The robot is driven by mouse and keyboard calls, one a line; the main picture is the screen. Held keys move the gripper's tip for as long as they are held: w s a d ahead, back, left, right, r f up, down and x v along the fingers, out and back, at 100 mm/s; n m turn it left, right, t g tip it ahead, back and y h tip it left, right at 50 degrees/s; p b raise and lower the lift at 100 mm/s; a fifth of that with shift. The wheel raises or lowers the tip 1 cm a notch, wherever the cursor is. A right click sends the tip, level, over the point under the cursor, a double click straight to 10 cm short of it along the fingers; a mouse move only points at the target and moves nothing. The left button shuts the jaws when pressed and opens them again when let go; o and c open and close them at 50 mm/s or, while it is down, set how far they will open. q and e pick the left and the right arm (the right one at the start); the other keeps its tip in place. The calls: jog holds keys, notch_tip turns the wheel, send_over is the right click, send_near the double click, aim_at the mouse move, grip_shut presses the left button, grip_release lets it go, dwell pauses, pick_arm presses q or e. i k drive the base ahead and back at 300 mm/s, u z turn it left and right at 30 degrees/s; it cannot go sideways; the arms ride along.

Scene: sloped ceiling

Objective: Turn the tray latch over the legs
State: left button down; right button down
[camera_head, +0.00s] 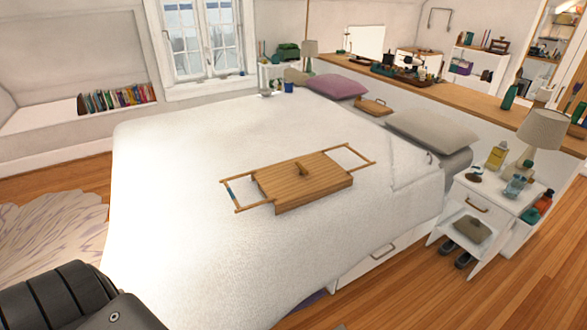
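A wooden tray (325,178) lies on the white bed, a little right of the middle of the view. A thin folding frame sticks out flat at each end: the left leg frame (236,199) has a blue band, and the right leg frame (357,154) points up and right. A small wooden latch (303,169) sits raised near the middle of the tray's upward face. Its exact angle is hard to tell at this size. Neither of my grippers shows in the view.
The bed (190,210) fills the middle. A white nightstand (490,203) with a lamp (543,132) and bottles stands at its right. Pillows (432,137) lie at the bed's head before a wooden ledge. Wooden floor (440,295) is clear at the lower right.

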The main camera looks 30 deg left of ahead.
aim_at(297, 163)
jog(key=u, duration=0.6)
jog(key=i, duration=0.75)
jog(key=u, duration=0.5)
